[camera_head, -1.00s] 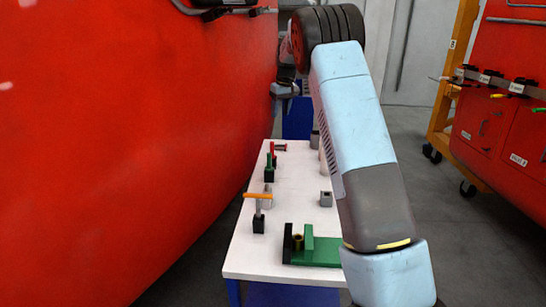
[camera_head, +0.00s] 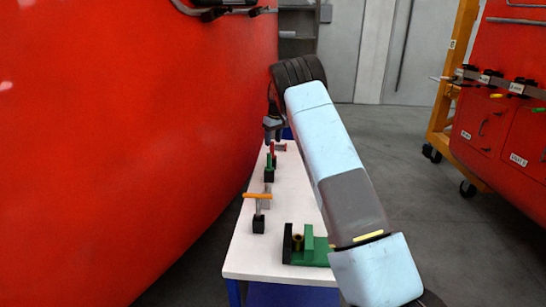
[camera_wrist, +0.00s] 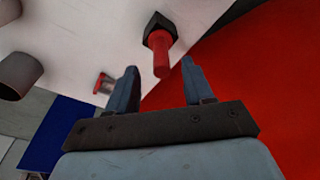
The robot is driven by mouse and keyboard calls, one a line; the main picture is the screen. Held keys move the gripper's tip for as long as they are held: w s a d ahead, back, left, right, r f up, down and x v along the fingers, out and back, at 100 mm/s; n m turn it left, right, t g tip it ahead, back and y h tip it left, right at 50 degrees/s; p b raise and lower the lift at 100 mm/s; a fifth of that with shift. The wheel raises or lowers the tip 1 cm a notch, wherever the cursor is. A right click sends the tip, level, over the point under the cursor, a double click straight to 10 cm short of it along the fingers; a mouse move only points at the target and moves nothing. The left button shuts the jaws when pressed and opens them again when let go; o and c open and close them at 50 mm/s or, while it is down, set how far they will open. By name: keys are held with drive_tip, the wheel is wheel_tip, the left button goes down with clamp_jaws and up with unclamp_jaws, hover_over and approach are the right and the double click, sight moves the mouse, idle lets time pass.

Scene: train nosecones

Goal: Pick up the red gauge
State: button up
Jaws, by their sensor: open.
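The red gauge (camera_wrist: 161,58) is a red rod standing on a black base. In the wrist view it is at upper centre, with its free end pointing towards my gripper (camera_wrist: 159,67). The fingertips are apart, one on each side of that end, with nothing held. I cannot tell how far the rod's end is from them in depth. My gripper (camera_head: 271,139) hangs above that far end there.
A small red and grey piece (camera_wrist: 103,83) lies nearby. An orange-handled gauge (camera_head: 258,205) and a green fixture (camera_head: 308,248) stand nearer on the white table (camera_head: 252,258). A large red curved wall (camera_head: 150,150) runs close along the table's left side. Grey cylinders (camera_wrist: 18,74) show at left.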

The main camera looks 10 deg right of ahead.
sight(272, 149)
drive_tip(key=shift+w+a+f, duration=0.1)
drive_tip(key=shift+f, duration=0.85)
drive_tip(key=shift+w+a+f, duration=0.15)
drive_tip(key=shift+f, duration=0.85)
drive_tip(key=shift+w+a+f, duration=0.1)
drive_tip(key=shift+f, duration=0.85)
drive_tip(key=shift+c, duration=0.4)
clamp_jaws()
